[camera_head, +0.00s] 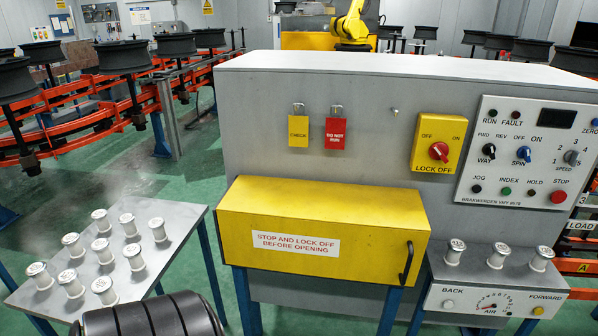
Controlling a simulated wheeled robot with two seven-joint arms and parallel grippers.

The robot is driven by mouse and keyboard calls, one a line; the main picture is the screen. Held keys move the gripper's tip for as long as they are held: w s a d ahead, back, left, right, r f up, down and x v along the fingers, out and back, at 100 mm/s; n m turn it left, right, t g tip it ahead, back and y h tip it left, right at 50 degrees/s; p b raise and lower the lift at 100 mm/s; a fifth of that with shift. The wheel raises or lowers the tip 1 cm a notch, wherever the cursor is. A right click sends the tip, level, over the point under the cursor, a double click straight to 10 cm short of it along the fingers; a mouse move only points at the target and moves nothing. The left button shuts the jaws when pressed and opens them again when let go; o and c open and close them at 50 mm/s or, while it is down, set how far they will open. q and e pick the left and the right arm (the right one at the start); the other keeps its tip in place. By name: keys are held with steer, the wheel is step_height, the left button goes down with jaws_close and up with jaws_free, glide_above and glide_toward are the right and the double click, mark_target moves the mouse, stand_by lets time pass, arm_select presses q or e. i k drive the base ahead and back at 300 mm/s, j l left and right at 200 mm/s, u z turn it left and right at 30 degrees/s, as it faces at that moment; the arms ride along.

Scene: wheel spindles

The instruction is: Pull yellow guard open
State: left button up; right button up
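The yellow guard (375,250) is a long box-shaped cover on the front of the grey machine cabinet (340,90). It looks closed, and what is behind it is hidden. It carries a white label with red letters (295,243) reading "STOP AND LOCK OFF BEFORE OPENING". A black bar handle (406,263) stands upright near its right end. Neither of my grippers shows in the head view.
A grey table with several white spools (102,250) stands left of the guard. Right of it, a ledge holds three more spools (497,256) above an air panel (490,302). Above are the yellow lock-off switch (438,141), two hanging tags (335,133) and a control panel (530,150).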

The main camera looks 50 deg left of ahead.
mark_target(368, 234)
steer(key=u, duration=1.6)
